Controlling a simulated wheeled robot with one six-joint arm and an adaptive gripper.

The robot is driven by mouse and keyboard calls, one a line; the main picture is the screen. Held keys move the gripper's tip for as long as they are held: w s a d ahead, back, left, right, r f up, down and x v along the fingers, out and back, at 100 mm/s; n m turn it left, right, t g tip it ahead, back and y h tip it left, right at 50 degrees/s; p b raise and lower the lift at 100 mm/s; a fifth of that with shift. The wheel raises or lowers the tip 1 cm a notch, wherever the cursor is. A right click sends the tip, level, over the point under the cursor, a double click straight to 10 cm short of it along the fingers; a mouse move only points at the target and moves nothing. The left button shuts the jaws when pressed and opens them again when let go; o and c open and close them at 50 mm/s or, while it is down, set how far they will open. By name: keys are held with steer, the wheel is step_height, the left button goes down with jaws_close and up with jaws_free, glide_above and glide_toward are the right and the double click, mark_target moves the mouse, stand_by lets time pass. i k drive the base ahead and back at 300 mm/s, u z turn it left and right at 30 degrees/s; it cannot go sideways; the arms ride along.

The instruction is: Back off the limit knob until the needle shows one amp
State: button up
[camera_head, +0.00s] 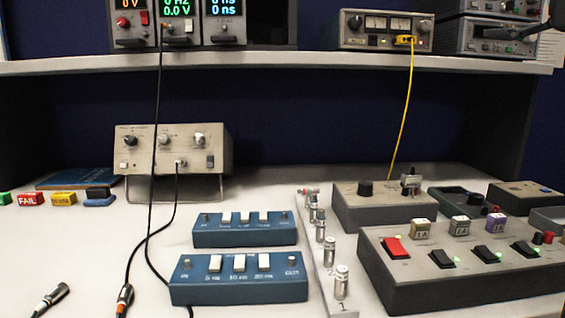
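A grey instrument with two small meters (386,28) stands on the shelf, right of centre. It has a round knob (355,22) on its left and another (423,27) on its right. The meter faces are too small to read a needle. A yellow cable (406,100) runs from its front down behind a grey box (385,213) on the bench. That box has a black knob (365,188) on top. No label reading "limit" is legible, so I cannot tell which knob it is.
A shelf edge (280,65) crosses above the bench. A beige instrument (172,149) stands at left with black cables hanging near it. Blue switch boxes (240,279), a strip of metal posts (328,262) and a grey switch box (465,275) fill the front. The left front bench is mostly clear.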

mark_target(423, 27)
steer(key=z, duration=0.05)
steer(key=k, duration=0.9)
